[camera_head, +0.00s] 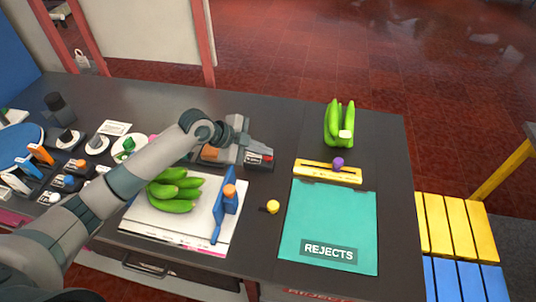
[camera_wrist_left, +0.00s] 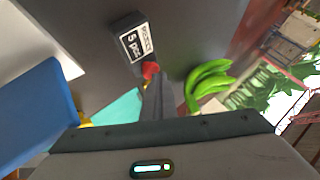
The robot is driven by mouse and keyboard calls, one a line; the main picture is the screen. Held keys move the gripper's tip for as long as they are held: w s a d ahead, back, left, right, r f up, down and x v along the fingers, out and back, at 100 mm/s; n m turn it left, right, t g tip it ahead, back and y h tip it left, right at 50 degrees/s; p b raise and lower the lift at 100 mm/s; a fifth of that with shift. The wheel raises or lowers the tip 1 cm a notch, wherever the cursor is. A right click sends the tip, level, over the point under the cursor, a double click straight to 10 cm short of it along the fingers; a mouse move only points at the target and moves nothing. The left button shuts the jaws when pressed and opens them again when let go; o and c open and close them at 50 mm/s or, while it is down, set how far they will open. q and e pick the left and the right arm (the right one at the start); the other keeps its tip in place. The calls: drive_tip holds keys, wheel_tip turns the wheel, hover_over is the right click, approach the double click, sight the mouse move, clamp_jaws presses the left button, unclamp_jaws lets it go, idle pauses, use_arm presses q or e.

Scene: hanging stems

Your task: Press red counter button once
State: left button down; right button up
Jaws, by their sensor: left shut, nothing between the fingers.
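The counter is a small dark box (camera_head: 258,164) with a white and black display at the middle of the counter top. In the left wrist view the counter (camera_wrist_left: 128,35) shows its label and digit face. Its red button (camera_wrist_left: 150,70) shows right by my fingertips. My left gripper (camera_head: 266,151) reaches in from the left, just over the counter's far side. In the left wrist view its closed fingers (camera_wrist_left: 153,84) overlap the button's edge; I cannot tell if they touch. They hold nothing. My right gripper is not in view.
Green bananas (camera_head: 174,190) lie on a white scale plate (camera_head: 145,218) below my left arm. A blue upright piece (camera_head: 218,218), a yellow knob (camera_head: 272,207), a yellow bar (camera_head: 322,171) and a teal REJECTS mat (camera_head: 330,215) stand nearby.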

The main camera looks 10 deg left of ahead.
sight(264, 158)
use_arm(q)
drive_tip(key=shift+s+r+p, duration=0.1)
drive_tip(key=shift+r+p, duration=0.05)
drive_tip(key=shift+p, duration=0.3)
drive_tip(key=shift+r, duration=0.3)
drive_tip(key=shift+r, duration=0.2)
drive_tip(key=shift+r+p, duration=2.05)
drive_tip(key=shift+r, duration=0.4)
drive_tip(key=shift+f, duration=0.1)
